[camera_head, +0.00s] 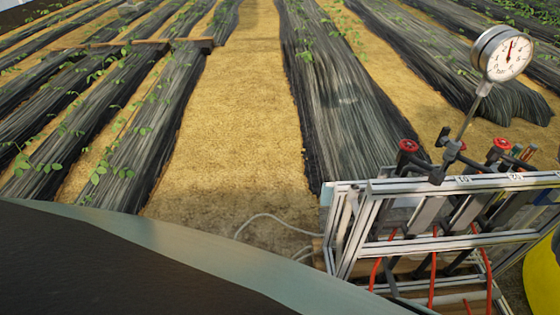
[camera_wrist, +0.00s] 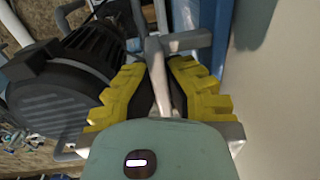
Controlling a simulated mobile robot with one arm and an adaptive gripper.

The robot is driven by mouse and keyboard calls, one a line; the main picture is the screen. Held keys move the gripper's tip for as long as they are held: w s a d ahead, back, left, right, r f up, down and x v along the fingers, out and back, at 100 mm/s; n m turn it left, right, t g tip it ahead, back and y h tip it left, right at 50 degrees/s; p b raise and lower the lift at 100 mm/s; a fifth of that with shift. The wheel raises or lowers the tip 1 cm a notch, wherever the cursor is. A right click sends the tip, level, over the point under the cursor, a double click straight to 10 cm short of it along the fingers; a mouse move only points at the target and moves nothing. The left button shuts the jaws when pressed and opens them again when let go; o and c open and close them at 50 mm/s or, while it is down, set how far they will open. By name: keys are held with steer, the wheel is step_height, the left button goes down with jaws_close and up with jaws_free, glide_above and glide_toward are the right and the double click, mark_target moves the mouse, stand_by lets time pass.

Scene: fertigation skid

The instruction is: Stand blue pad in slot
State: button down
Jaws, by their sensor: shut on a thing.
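My gripper (camera_wrist: 165,65) shows in the wrist view, with yellow padded fingers on both sides of a narrow pale grey thing (camera_wrist: 158,68). It is shut on this thing, which I see nearly edge-on; I cannot tell whether it is the pad. A blue upright surface (camera_wrist: 216,30) stands beyond the right finger; I cannot tell what it belongs to. No slot can be made out for certain. In the head view the skid (camera_head: 440,240) stands at the lower right, and my gripper is not seen there.
A dark ribbed motor (camera_wrist: 65,85) lies close to the left finger. The skid carries red-handled valves (camera_head: 408,146) and a pressure gauge (camera_head: 502,53) on a slanted stem. A yellow container (camera_head: 543,275) is at the right edge. Bare ground (camera_head: 235,120) lies between black-covered plant rows.

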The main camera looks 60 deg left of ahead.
step_height(320, 180, down, 20)
steer(key=b, duration=1.9)
steer(key=shift+b, duration=0.4)
stand_by(0.6)
steer(key=shift+f, duration=0.1)
steer(key=c, duration=1.1)
jaws_free()
steer(key=shift+o, duration=0.2)
step_height(320, 180, up, 10)
steer(key=shift+a, duration=0.15)
